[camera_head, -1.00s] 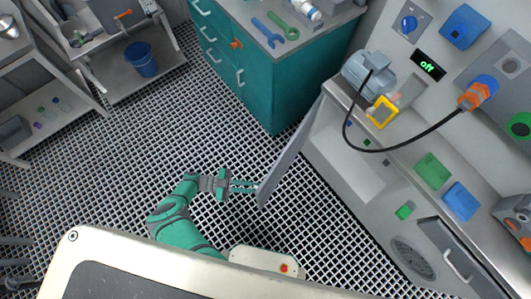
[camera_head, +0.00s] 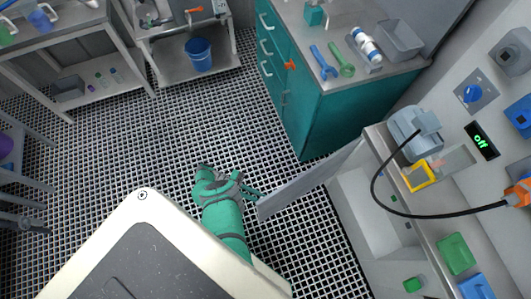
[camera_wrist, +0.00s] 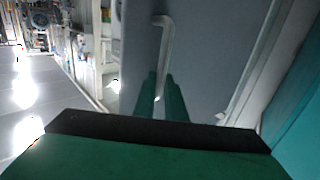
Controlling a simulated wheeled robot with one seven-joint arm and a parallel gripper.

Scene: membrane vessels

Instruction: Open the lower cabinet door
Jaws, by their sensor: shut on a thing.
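The lower cabinet door (camera_head: 310,182) is a grey panel that stands swung out from the open lower cabinet (camera_head: 368,215). Its hinged side is at the far end, near the teal drawer unit. My gripper (camera_head: 252,193) is at the free end of the door, on its left side. In the wrist view the door (camera_wrist: 200,60) fills the middle, with a pale bar handle (camera_wrist: 166,45) running down it. My gripper's fingers (camera_wrist: 161,98) are shut around the lower part of that handle. The exact finger contact is partly hidden.
The teal drawer unit (camera_head: 345,110) stands close beyond the door's hinged side. The counter (camera_head: 430,225) above the cabinet carries a grey pump (camera_head: 410,130) with a black cable.

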